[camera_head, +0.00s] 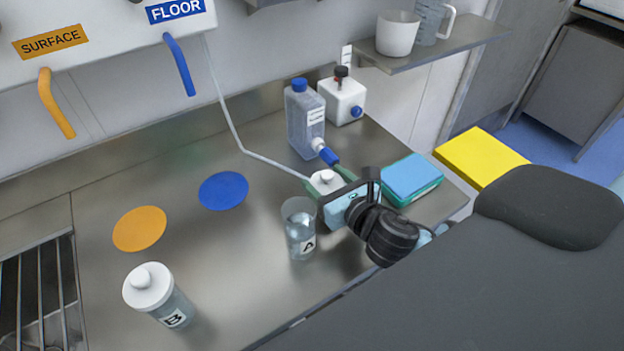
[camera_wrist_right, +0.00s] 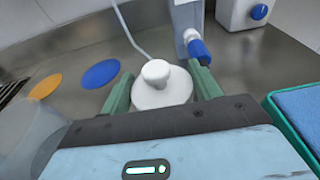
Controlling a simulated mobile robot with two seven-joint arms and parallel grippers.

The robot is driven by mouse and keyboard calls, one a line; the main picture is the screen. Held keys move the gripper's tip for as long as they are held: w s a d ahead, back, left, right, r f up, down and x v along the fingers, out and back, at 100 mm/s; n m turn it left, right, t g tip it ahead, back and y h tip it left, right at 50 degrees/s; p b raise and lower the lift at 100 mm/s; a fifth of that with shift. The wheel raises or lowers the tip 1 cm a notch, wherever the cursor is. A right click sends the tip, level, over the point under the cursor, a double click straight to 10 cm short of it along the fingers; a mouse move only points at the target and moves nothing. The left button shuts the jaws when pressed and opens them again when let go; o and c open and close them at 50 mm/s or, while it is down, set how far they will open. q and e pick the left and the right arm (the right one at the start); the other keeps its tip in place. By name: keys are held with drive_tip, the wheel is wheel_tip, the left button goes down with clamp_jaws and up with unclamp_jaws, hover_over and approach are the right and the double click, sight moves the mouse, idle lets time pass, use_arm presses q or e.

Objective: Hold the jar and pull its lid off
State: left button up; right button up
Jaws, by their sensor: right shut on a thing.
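Jar A (camera_head: 300,240) is a clear cylinder labelled "A", standing upright and open-topped on the steel counter. A white lid with a round knob (camera_wrist_right: 160,90) is between the green fingers of my right gripper (camera_head: 328,180), which is shut on it. The lid is apart from jar A, behind and to the right of its rim. Jar A also shows as a clear blur at the left edge of the right wrist view (camera_wrist_right: 25,125). Jar B (camera_head: 175,309), labelled "B", stands at the front left with its white lid on. My left gripper is not in view.
A blue-capped bottle (camera_head: 305,125) and a white canister (camera_head: 343,101) stand behind my right gripper. A blue-green sponge tray (camera_head: 411,178) is to its right. Orange (camera_head: 140,229) and blue (camera_head: 223,190) discs lie flat on the left. A sink rack (camera_head: 40,295) is at far left.

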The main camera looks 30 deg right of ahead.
sight(316, 174)
drive_tip(key=shift+w+a+f, duration=0.1)
drive_tip(key=shift+w+a, duration=0.1)
drive_tip(key=shift+w, duration=0.8)
drive_tip(key=shift+w+a+f, duration=0.1)
drive_tip(key=shift+w+a, duration=0.05)
drive_tip(key=shift+w, duration=0.8)
drive_tip(key=shift+w, duration=0.1)
drive_tip(key=shift+w, duration=0.25)
wheel_tip(316, 174, down, 4)
drive_tip(key=shift+r+b, duration=0.1)
drive_tip(key=shift+b, duration=0.3)
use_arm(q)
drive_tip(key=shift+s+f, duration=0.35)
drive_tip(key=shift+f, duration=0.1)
use_arm(e)
drive_tip(key=shift+r, duration=0.1)
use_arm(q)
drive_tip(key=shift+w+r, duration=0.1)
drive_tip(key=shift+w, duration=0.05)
use_arm(e)
drive_tip(key=shift+f, duration=0.4)
